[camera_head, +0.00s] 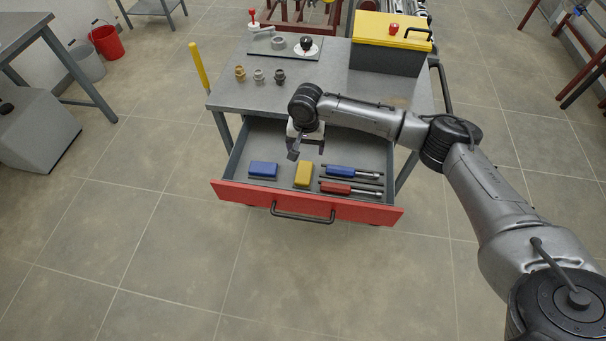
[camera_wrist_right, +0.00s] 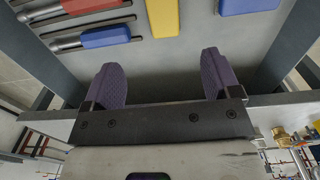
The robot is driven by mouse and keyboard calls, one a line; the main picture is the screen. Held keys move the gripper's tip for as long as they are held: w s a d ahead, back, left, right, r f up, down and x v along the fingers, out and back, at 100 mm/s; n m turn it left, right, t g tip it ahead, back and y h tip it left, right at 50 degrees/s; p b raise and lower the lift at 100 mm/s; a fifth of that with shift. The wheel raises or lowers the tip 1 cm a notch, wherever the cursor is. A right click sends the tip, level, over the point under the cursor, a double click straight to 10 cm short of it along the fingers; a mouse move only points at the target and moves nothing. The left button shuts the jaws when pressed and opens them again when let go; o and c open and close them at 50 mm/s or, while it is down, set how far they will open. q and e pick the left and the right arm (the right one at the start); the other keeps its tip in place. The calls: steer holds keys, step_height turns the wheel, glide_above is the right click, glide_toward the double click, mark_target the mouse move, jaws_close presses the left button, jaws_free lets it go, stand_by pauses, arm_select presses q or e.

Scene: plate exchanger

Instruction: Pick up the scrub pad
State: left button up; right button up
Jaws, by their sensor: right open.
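The open drawer (camera_head: 228,190) holds a yellow pad-like block (camera_head: 303,175) in its middle and a blue pad-like block (camera_head: 262,170) to the left. I cannot tell by texture which is the scrub pad. My right gripper (camera_head: 306,150) is over the drawer, behind the two blocks. In the right wrist view its fingers (camera_wrist_right: 162,78) are wide apart with nothing between them. The yellow block (camera_wrist_right: 163,17) lies beyond the gap, in line with it, and the blue block (camera_wrist_right: 248,6) lies beyond and to the right. My left gripper does not show.
Tools with a blue handle (camera_head: 341,172) and a red handle (camera_head: 336,188) lie right of the yellow block. The drawer's walls and red front surround them. The worktop (camera_head: 333,82) behind carries several small fittings and a yellow-lidded box (camera_head: 389,62).

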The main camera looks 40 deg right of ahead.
steer(key=b, duration=0.2)
glide_above(304, 172)
step_height(304, 172, down, 8)
steer(key=shift+d+f, duration=0.1)
steer(key=shift+f, duration=0.1)
step_height(304, 172, down, 4)
steer(key=shift+w+f+b, duration=0.1)
steer(key=shift+b, duration=1.05)
steer(key=shift+f, duration=0.55)
steer(key=shift+c, duration=0.4)
steer(key=c, duration=1)
